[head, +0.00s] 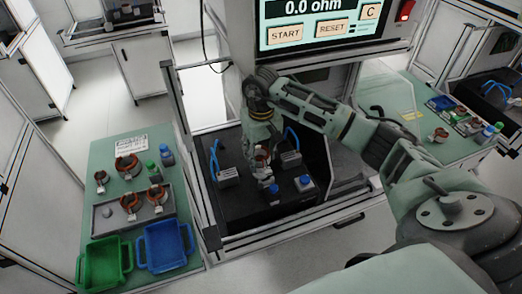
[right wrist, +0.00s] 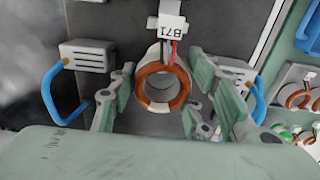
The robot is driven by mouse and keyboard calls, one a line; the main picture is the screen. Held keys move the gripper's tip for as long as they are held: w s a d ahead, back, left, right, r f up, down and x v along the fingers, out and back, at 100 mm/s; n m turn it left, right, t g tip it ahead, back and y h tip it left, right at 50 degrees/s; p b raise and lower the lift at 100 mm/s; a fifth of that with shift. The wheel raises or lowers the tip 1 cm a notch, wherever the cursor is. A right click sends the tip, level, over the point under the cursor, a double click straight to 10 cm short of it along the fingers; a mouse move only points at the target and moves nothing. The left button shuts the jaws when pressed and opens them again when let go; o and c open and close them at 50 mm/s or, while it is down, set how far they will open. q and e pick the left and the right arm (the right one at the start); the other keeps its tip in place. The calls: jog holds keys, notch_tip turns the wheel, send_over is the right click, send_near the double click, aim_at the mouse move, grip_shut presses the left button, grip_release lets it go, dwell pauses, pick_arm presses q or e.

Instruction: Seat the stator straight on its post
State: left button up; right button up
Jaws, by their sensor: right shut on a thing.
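The stator (right wrist: 162,85) is a copper-wound ring with a pale metal body. In the head view the stator (head: 262,154) is partly covered by the fingers, over the black test fixture (head: 236,208). The post is hidden, so I cannot tell whether the stator touches it or how straight it sits. My left gripper is not in view.
Grey blocks with blue cables (head: 228,177) (head: 291,159) flank the gripper. Blue buttons (head: 304,181) sit at the fixture's front. The screen (head: 318,15) reads 0.0 ohm. The left table holds other stators (head: 128,165), a green bin (head: 105,263) and a blue bin (head: 165,247).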

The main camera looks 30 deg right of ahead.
jog(key=shift+f, duration=0.65)
jog(key=shift+f+b, duration=0.2)
jog(key=shift+b, duration=0.15)
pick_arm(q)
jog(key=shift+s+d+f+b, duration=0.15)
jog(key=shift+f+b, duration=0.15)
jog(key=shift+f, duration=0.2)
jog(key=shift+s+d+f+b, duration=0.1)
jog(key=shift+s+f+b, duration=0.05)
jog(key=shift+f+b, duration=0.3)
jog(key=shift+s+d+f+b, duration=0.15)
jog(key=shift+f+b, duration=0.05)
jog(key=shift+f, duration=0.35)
pick_arm(e)
jog(key=shift+f, duration=1)
pick_arm(q)
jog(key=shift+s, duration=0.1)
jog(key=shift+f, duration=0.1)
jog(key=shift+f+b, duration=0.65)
jog(key=shift+b, duration=0.15)
pick_arm(e)
jog(key=shift+f, duration=0.6)
jog(key=o, duration=1.5)
